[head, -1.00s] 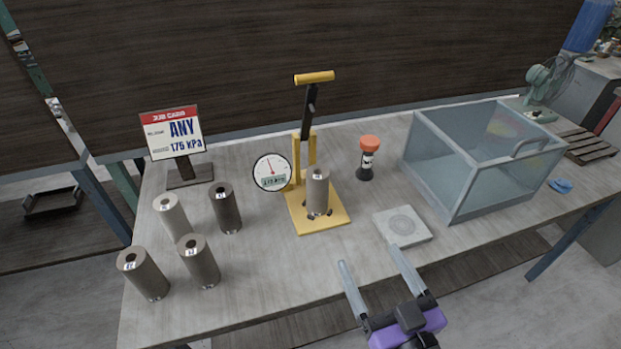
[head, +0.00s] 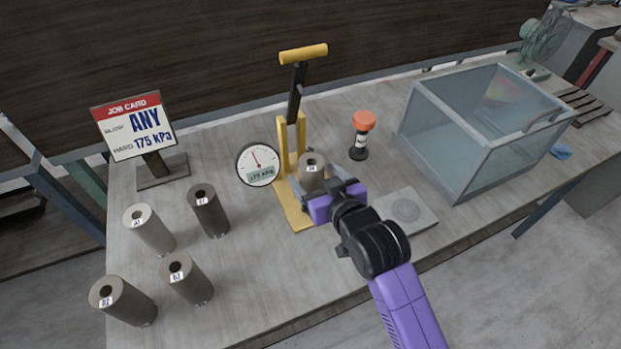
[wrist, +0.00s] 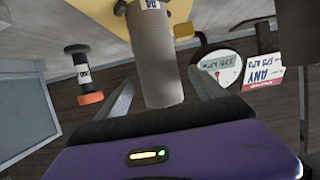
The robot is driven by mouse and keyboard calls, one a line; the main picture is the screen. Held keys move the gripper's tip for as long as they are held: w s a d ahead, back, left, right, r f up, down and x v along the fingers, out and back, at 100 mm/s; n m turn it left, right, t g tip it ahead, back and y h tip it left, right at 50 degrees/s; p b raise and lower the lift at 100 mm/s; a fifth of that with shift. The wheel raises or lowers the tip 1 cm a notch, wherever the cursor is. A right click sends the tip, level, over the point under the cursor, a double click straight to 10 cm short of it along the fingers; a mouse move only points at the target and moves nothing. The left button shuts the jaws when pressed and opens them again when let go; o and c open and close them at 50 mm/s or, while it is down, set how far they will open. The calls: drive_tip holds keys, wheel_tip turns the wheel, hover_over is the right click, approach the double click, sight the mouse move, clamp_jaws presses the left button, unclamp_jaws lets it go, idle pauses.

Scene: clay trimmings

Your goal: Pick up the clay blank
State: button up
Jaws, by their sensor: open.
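A grey-brown cylinder (head: 311,168) with a hole in its top and a small label stands upright on the yellow base of a hand press (head: 295,212). It also shows in the wrist view (wrist: 155,52), between my two fingers. My gripper (head: 318,182) is open, with one finger on each side of this cylinder. In the wrist view a gap shows beside the right finger; contact on the left is unclear. Similar labelled cylinders stand at the left: a pale one (head: 150,230), a dark one (head: 208,211) and two grey-brown ones (head: 187,279) (head: 123,301).
A round gauge (head: 257,164) is left of the press. A job card (head: 135,127) reads ANY, 175 kPa. An orange-capped bottle (head: 361,135), a pale square plate (head: 405,212) and a clear box (head: 480,135) are at the right. The table's front middle is clear.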

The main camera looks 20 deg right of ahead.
drive_tip(key=shift+p+x, duration=0.5)
drive_tip(key=shift+x, duration=2.2)
clamp_jaws()
drive_tip(key=shift+r, duration=0.15)
